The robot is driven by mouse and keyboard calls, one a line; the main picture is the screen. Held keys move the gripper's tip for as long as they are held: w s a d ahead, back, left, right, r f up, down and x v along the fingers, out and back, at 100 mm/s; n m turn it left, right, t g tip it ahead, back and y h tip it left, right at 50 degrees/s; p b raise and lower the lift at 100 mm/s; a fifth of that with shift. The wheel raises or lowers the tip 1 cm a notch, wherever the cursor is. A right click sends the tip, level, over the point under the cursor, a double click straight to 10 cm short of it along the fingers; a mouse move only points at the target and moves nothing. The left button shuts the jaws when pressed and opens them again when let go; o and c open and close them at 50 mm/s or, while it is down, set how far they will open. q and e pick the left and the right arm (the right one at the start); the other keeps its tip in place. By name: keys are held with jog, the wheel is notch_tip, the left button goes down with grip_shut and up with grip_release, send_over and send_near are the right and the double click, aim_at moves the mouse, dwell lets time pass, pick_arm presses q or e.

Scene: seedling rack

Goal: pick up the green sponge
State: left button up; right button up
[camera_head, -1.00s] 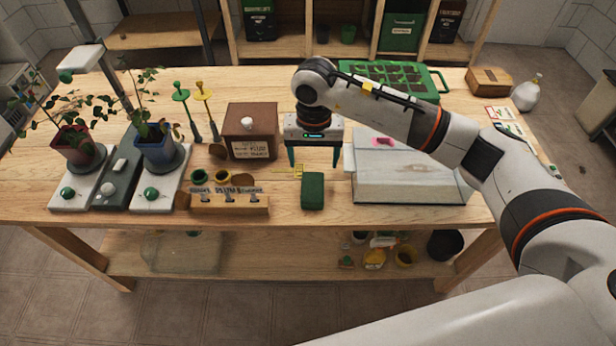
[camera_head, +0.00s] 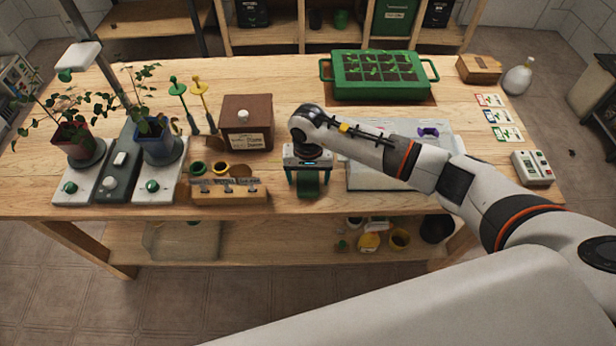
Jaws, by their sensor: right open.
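The green sponge (camera_head: 308,187) lies on the wooden table near its front edge, partly hidden under my right gripper. My right gripper (camera_head: 308,181) points down over the sponge, its jaws open. Its two dark green fingers come down at the left and right sides of the sponge. I cannot tell whether they touch it. My left gripper is not in view.
A wooden holder (camera_head: 228,194) stands close left of the sponge, and a brown box (camera_head: 246,139) is behind it. A green seedling tray (camera_head: 381,91) stands at the back.

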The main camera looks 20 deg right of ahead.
aim_at(308, 176)
jog(key=shift+c, duration=0.3)
jog(key=c, duration=1)
jog(key=shift+o, duration=0.2)
notch_tip(308, 176, up, 9)
jog(key=shift+r+b, duration=0.1)
jog(key=shift+b, duration=1)
jog(key=shift+r, duration=0.45)
